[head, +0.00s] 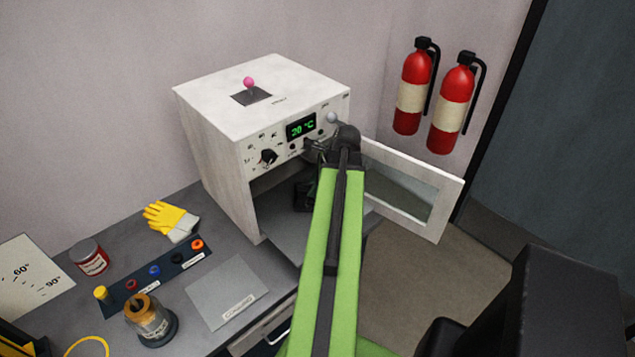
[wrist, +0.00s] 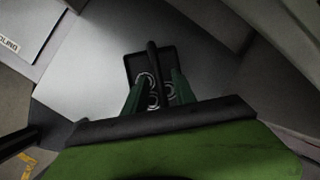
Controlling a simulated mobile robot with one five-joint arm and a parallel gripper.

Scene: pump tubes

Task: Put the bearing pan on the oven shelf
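The bearing pan is a small black tray with several metal rings and a black bar across its middle. It shows in the wrist view (wrist: 134,62) and seems to rest on the grey oven shelf (wrist: 90,75). In the head view a dark shape inside the oven, beside my arm, is probably the pan (head: 301,196). My gripper (wrist: 156,82) has its two green fingers apart, one on each side of the bar, with rings showing between. The white oven (head: 215,140) stands with its door (head: 450,205) open at right. My arm covers part of the opening.
The grey bench (head: 190,265) holds yellow gloves (head: 168,220), a jar (head: 90,258), a brown-topped bottle (head: 150,322) and a labelled plate (head: 225,290). Two fire extinguishers (head: 412,92) (head: 451,105) hang on the wall behind the door. Oven walls are close around my gripper.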

